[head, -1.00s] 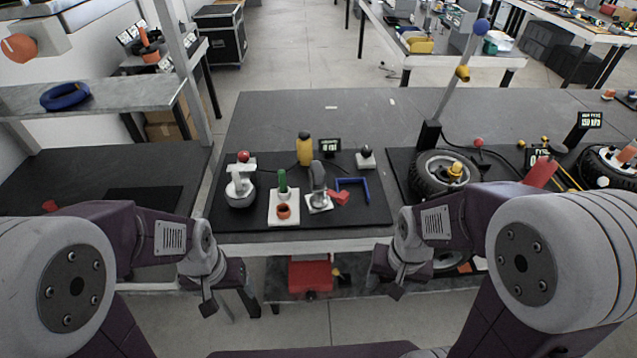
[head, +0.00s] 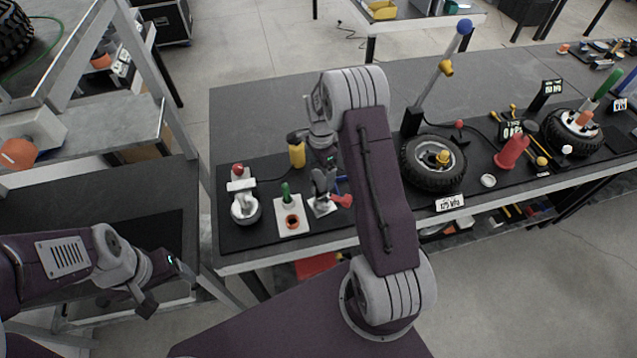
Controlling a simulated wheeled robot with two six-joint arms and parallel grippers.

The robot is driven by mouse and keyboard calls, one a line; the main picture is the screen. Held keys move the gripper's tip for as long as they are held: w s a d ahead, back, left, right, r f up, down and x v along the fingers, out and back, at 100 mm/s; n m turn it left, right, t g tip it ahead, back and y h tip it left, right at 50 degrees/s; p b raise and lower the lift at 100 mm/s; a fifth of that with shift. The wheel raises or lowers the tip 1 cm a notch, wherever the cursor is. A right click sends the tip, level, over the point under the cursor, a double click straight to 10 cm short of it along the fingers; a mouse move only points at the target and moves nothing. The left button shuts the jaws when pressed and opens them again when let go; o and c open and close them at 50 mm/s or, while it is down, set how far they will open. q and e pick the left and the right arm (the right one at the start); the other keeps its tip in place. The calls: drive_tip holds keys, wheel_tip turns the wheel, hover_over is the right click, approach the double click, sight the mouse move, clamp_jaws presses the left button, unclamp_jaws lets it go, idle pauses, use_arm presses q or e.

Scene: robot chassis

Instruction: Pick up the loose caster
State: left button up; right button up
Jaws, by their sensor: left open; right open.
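A grey caster-like part (head: 321,183) stands on a small white plate on the black mat at the near left of the bench. A second wheel-like part, with a pale top and dark rim (head: 246,208), stands further left; I cannot tell for certain which is the loose caster. My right gripper (head: 315,149) is open and empty, just behind and above the grey part in the picture, partly hidden by its wrist; I see no contact. My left gripper (head: 166,286) is open and empty, low at the left beside the bench.
A white plate with an orange ring and green peg (head: 291,222) lies between the two parts. A yellow bottle-like object (head: 297,156) stands behind, and a red piece (head: 342,201) is beside the grey part. My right arm hides part of the bench.

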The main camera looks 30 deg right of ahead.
sight(316, 173)
drive_tip(key=shift+w+a+f, duration=0.25)
drive_tip(key=shift+w+f, duration=0.15)
drive_tip(key=shift+f, duration=0.15)
drive_tip(key=shift+w+a+f, duration=0.25)
drive_tip(key=shift+w+f, duration=0.1)
drive_tip(key=shift+f, duration=0.2)
drive_tip(key=shift+w+f, duration=0.2)
drive_tip(key=f, duration=0.1)
drive_tip(key=f+p, duration=0.1)
drive_tip(key=s+d+f+p, duration=0.1)
drive_tip(key=shift+f, duration=0.7)
drive_tip(key=shift+w+a+f, duration=0.15)
drive_tip(key=shift+w+f, duration=0.1)
drive_tip(key=shift+w, duration=0.05)
drive_tip(key=shift+s+r, duration=0.1)
drive_tip(key=shift+s, duration=0.05)
drive_tip(key=c, duration=2.1)
use_arm(q)
drive_tip(key=shift+w+a+r, duration=0.25)
drive_tip(key=shift+w+r, duration=0.45)
drive_tip(key=shift+r, duration=0.3)
use_arm(e)
drive_tip(key=shift+r, duration=0.1)
